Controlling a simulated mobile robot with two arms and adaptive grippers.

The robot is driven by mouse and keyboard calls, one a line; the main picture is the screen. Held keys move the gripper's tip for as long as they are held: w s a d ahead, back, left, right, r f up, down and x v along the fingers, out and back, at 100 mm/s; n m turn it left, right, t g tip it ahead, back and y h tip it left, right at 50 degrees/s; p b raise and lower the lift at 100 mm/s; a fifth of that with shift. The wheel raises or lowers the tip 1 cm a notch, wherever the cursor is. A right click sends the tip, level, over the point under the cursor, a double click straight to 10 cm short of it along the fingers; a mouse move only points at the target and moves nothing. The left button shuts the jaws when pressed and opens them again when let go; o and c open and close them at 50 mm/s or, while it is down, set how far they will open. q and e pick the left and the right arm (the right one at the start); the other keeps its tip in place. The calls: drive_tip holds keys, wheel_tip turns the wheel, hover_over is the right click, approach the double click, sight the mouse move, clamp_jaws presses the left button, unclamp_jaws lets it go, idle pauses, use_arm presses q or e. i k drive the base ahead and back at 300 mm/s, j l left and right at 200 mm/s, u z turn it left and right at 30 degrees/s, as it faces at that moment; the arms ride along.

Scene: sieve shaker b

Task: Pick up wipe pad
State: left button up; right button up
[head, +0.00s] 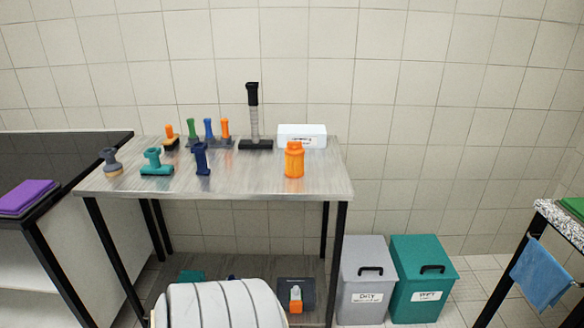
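I cannot tell for sure which thing is the wipe pad. A folded purple pad or cloth (27,197) lies on the dark counter at the left. A blue cloth (541,274) hangs over the side of the speckled table at the right. Neither of my grippers is in view.
An orange bottle (294,160), a teal-handled tool (156,163), a navy tool (201,159), a grey-handled brush (110,162) and a black stand (254,118) are on the metal table. Grey (366,290) and teal (423,290) lidded bins stand at its right.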

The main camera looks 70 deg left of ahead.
sight(294, 294)
drive_tip(key=i+j+u, duration=0.15)
drive_tip(key=i+u, duration=0.15)
drive_tip(key=u, duration=0.2)
drive_tip(key=i+u, duration=0.3)
drive_tip(key=u, duration=0.2)
drive_tip(key=i+l+u, duration=0.15)
drive_tip(key=i+u, duration=0.15)
drive_tip(key=u, duration=0.2)
drive_tip(key=i+l+u, duration=0.2)
drive_tip(key=u, duration=0.3)
drive_tip(key=i+l, duration=0.05)
drive_tip(key=i, duration=0.05)
